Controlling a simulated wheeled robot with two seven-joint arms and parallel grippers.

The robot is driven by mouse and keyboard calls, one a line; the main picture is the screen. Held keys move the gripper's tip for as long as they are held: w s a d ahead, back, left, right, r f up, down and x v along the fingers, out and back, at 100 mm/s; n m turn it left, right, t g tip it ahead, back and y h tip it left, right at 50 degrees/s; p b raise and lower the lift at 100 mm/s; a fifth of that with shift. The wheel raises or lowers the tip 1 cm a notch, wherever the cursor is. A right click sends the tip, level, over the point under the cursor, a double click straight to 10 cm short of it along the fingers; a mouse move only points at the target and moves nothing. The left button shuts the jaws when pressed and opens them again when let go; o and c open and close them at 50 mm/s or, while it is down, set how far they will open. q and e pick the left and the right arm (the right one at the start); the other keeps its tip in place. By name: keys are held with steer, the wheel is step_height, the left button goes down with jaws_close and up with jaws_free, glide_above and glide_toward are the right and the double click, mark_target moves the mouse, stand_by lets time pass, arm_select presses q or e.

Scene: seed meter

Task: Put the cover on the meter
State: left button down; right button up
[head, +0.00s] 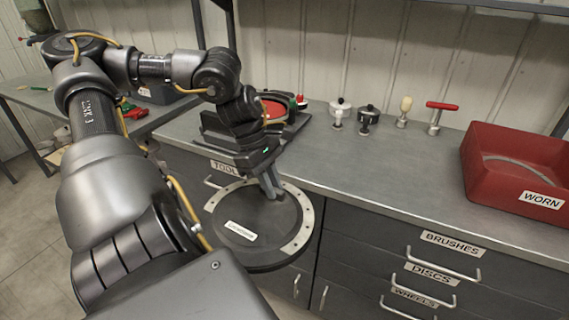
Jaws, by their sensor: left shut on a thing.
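My left gripper (271,186) is shut on the cover (224,211), a dark round disc with a pale metal rim and a white label. It holds the cover in front of the bench's front edge, clear of the bench top. The meter (276,110) stands on the bench behind my left gripper, with a red round face in a dark housing. My left wrist hides part of the meter. My right gripper is not in view.
On the bench top (400,160) stand several small tools, among them a red-handled one (438,116) and a black-knobbed one (368,117). A red bin (515,160) labelled WORN sits at the right. Labelled drawers (440,262) are below.

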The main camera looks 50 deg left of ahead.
mark_target(282, 221)
arm_select(q)
steer(key=d+f+m, duration=0.1)
steer(key=d+f, duration=0.3)
steer(key=f, duration=0.5)
steer(key=w+d+f+m+g, duration=0.1)
steer(key=d+f+m, duration=0.2)
steer(key=d, duration=0.3)
steer(key=w+d+f+m+g, duration=0.1)
steer(key=w+d+f+m, duration=0.15)
steer(key=d, duration=0.45)
steer(key=w+d+r+m+g, duration=0.2)
steer(key=w+d+r+m, duration=0.2)
steer(key=w, duration=0.4)
step_height(282, 221, up, 3)
steer(key=shift+w+d+f+m, duration=0.15)
steer(key=shift+d+m, duration=0.15)
steer(key=shift+m, duration=0.55)
